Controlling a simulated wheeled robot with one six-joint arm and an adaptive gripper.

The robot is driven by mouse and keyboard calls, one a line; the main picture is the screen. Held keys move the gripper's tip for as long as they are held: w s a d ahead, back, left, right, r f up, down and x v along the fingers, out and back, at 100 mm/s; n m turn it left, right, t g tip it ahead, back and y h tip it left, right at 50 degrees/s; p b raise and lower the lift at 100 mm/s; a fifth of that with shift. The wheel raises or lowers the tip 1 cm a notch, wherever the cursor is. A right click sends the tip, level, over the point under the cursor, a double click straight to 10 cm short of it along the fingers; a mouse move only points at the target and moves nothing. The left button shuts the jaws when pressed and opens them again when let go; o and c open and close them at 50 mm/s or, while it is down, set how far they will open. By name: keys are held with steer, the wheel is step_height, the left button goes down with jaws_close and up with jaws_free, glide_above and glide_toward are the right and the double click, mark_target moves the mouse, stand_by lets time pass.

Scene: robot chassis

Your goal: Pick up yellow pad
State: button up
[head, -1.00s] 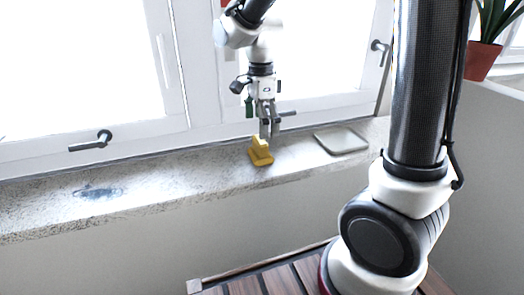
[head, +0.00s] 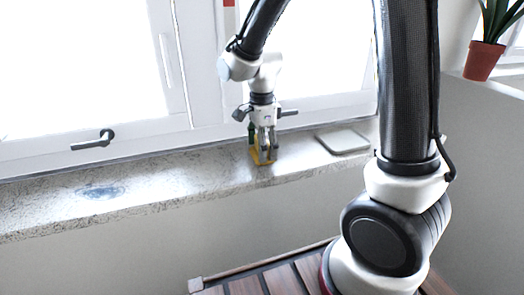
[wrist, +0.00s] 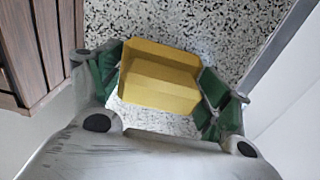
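The yellow pad (head: 262,161) sits on the speckled window sill in the head view, partly hidden behind my gripper (head: 262,150). In the wrist view the yellow pad (wrist: 158,76) is a stepped yellow block between the two green-padded fingers of my gripper (wrist: 161,82). The fingers stand apart on its left and right sides. The left finger is very close to the pad, and I cannot tell if it touches. A small gap shows on the right side. The pad rests on the sill.
A grey-green flat dish (head: 343,141) lies on the sill to the right. A window handle (head: 95,140) juts out at the left. The window frame runs close behind the sill (head: 150,187). A potted plant (head: 483,60) stands at the far right.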

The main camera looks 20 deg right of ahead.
steer(key=shift+s, duration=0.1)
steer(key=shift+c, duration=1.4)
steer(key=shift+f, duration=0.1)
steer(key=shift+r, duration=0.5)
steer(key=c, duration=0.3)
step_height(320, 180, up, 9)
steer(key=shift+r, duration=0.1)
steer(key=shift+c, duration=0.6)
steer(key=o, duration=0.6)
steer(key=shift+c, duration=1.4)
